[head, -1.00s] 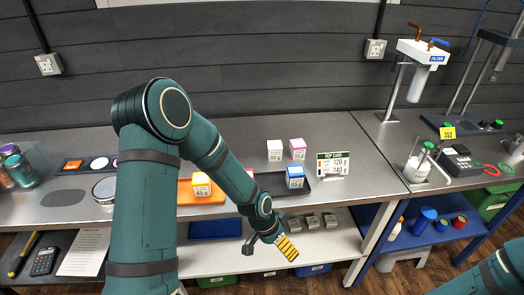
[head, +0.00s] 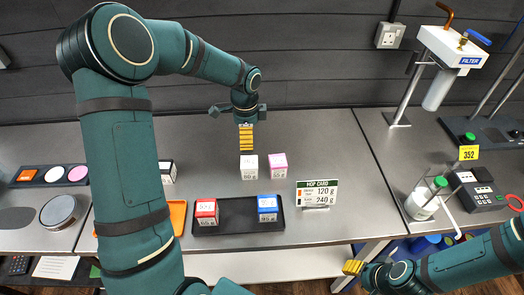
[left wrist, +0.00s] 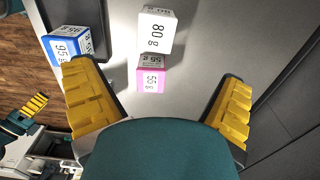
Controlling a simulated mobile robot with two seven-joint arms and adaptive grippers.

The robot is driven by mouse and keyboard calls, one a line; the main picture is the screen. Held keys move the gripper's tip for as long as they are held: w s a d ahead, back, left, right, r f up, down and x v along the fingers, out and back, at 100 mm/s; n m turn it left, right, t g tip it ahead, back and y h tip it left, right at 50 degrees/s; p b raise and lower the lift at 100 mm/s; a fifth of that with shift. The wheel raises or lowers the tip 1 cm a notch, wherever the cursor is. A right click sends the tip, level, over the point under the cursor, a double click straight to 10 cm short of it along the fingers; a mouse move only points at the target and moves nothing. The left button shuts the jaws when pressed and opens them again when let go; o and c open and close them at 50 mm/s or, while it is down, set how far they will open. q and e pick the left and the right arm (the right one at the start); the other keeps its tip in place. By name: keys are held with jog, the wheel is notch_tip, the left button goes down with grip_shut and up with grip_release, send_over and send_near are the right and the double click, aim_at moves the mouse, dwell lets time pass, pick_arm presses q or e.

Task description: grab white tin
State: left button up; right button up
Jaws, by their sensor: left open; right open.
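The white tin (head: 249,167), a small cube-shaped box, stands on the grey bench beside a white tin with pink sides (head: 278,165). In the left wrist view the white tin (left wrist: 157,30) reads 80 g and stands beyond the pink one (left wrist: 151,78). My left gripper (head: 246,146) points down, open and empty, and appears just above or behind the white tin. In the left wrist view its fingers (left wrist: 160,106) are spread wide, with neither tin between them. My right gripper (head: 353,267) is low at the front of the bench, open and empty.
A black tray (head: 236,225) holds a red tin (head: 206,212) and a blue tin (head: 267,209). A hop card sign (head: 316,194) stands to the right. An orange tray (head: 177,214) is partly behind my left arm. The dark wall is close behind the bench.

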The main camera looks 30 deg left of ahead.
aim_at(249, 162)
pick_arm(q)
notch_tip(249, 162, down, 8)
jog(key=shift+f, duration=0.1)
jog(key=f, duration=0.4)
jog(key=shift+s+d, duration=0.25)
jog(key=shift+s, duration=0.05)
jog(key=shift+f, duration=0.6)
jog(key=c, duration=1.3)
